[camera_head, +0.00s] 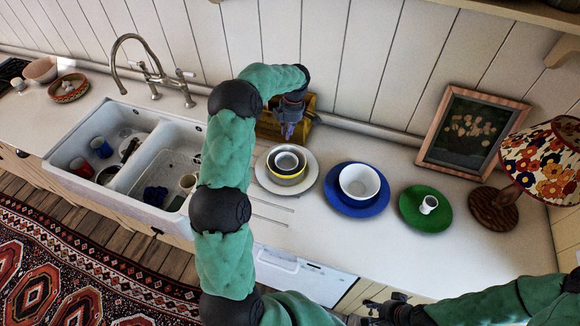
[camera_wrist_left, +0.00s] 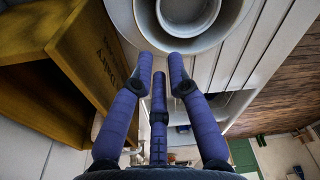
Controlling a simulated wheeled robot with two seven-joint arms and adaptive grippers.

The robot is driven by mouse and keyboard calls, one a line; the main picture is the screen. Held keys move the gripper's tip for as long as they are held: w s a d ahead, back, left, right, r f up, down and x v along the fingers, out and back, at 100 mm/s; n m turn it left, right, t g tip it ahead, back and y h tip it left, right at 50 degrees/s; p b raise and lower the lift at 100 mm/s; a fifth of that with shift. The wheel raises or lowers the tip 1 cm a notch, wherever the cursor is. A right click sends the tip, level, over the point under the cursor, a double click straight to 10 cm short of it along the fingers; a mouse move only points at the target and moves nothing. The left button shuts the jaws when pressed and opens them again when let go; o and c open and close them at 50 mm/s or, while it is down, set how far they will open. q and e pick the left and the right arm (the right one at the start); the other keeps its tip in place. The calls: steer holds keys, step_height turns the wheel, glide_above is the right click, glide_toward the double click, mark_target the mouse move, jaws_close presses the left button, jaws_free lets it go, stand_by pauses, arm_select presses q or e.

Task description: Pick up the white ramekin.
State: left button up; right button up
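A small white cup-like vessel (camera_head: 428,204) stands upright on a green plate (camera_head: 412,218) at the right. A stack of nested bowls (camera_head: 286,174) sits on a white plate (camera_head: 266,178); its innermost piece is small and pale, and I cannot tell whether this or the small white vessel is the ramekin. My left gripper (camera_head: 288,130) is open and empty, just behind the stack. In the left wrist view its spread fingers (camera_wrist_left: 161,68) lie just below the nested bowls (camera_wrist_left: 188,12), apart from the small inner one. My right gripper (camera_head: 380,308) is at the bottom, its fingers unclear.
A wooden crate (camera_head: 268,126) with lettering stands by the left gripper; it also shows in the left wrist view (camera_wrist_left: 85,50). A white bowl (camera_head: 360,181) on a blue plate (camera_head: 335,198), a framed picture (camera_head: 470,130) and a lamp (camera_head: 548,160) stand rightward. The sink (camera_head: 160,165) is left.

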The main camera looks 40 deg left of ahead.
arm_select(q)
glide_above(285, 159)
steer(key=w, duration=0.1)
step_height(285, 159, down, 5)
steer(key=shift+f+p, duration=0.6)
steer(key=shift+f, duration=2.25)
jaws_close()
